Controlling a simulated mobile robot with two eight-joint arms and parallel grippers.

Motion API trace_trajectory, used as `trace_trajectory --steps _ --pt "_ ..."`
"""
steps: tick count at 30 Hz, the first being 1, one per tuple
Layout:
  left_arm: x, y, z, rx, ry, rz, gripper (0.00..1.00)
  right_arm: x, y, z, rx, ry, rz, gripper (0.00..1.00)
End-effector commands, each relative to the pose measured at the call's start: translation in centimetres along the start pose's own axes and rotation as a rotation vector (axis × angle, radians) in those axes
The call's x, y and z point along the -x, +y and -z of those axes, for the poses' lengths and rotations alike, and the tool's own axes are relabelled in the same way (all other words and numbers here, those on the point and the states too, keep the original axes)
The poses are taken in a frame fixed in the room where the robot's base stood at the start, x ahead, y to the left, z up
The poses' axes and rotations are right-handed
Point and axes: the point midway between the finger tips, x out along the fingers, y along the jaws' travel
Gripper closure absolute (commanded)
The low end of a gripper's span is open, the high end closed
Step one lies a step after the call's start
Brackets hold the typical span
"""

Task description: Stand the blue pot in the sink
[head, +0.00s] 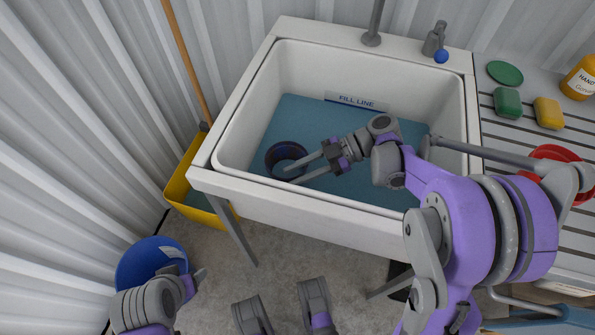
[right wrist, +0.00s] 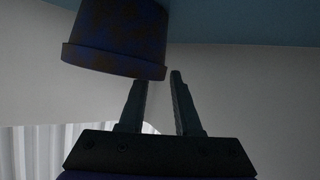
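The dark blue pot (head: 285,152) is in the left part of the white sink (head: 225,150), its round opening facing up; it looks upright. Blue water (head: 300,115) covers the sink floor around it. My right gripper (head: 288,175) reaches in from the right, its fingers apart at the pot's near right rim. In the right wrist view the pot (right wrist: 115,35) is at the top left, its rim close to the fingertips of my right gripper (right wrist: 160,75). One fingertip meets the rim's edge; I cannot tell whether it touches. My left gripper (head: 195,280) is low at the left, its fingers unclear.
A yellow bucket (head: 180,185) with a wooden handle (head: 185,60) stands left of the sink. A blue bucket (head: 150,255) is on the floor. A tap (head: 372,38) rises at the back. A slatted counter (head: 505,145) at right holds soaps, a bottle and a red dish (head: 545,155).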

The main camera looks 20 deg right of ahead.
Motion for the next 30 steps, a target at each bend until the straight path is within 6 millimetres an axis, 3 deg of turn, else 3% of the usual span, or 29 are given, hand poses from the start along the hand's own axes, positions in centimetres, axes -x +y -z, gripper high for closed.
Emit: trace_trajectory --steps 5,12,18,24,30 --pt "0.7 0.0 0.2 0.000 0.002 0.000 0.33 2.0 0.1 0.3 -0.001 -0.002 -0.003 0.68" --pt "2.1 0.0 0.6 0.000 0.007 0.000 0.33 7.3 0.1 0.3 -0.001 -0.001 -0.005 0.68" --pt "2.9 0.0 0.8 0.000 0.010 0.000 0.33 10.7 0.1 0.3 -0.001 -0.001 -0.003 0.68" --pt "3.1 0.0 0.9 0.000 0.011 0.000 0.33 12.0 0.0 0.2 0.000 -0.001 0.000 0.68" --pt "3.1 0.0 0.9 0.000 0.011 0.000 0.33 12.1 0.0 0.1 0.000 0.000 0.000 0.68"
